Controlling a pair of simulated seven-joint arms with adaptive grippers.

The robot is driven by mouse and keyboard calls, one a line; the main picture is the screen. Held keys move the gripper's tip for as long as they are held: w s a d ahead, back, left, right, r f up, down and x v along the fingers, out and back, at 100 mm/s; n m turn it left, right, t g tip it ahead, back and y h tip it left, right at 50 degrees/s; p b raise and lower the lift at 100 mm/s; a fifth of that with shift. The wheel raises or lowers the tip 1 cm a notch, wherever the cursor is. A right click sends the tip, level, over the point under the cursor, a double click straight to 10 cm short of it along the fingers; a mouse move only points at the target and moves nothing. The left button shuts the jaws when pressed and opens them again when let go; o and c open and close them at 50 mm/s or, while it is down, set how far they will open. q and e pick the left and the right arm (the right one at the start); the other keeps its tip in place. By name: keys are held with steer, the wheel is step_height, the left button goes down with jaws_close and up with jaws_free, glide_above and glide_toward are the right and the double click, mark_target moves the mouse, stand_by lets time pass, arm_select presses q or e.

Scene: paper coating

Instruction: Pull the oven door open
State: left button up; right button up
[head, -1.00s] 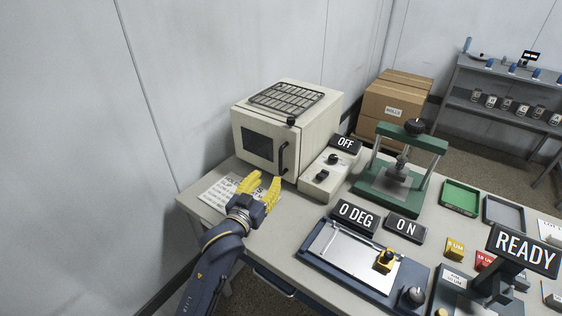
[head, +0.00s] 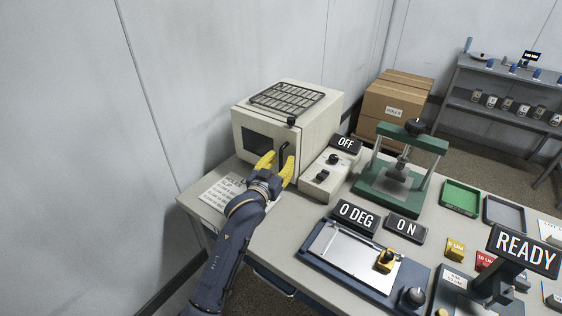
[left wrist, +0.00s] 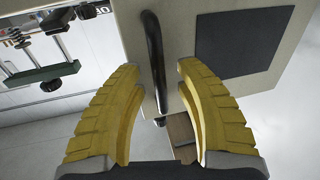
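The cream oven (head: 312,124) stands at the back left of the table, its door (head: 258,146) shut, with a dark window. The black vertical door handle (head: 284,152) is at the door's right side, partly hidden by my gripper. My left gripper (head: 277,164) is open at the handle, with its yellow fingers pointing at the door. In the left wrist view, the handle (left wrist: 153,50) rises between and beyond the two spread fingers (left wrist: 158,75); neither finger clearly touches it. My right gripper is not in view.
A control box (head: 325,176) with an OFF sign (head: 346,143) stands right of the oven. A printed sheet (head: 222,190) lies in front of the door. A green press (head: 400,170) and a blue-based coating plate (head: 362,258) take up the table to the right.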

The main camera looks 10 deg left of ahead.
arm_select(q)
steer(key=shift+o, duration=0.3)
jaws_close()
steer(key=shift+a, duration=0.15)
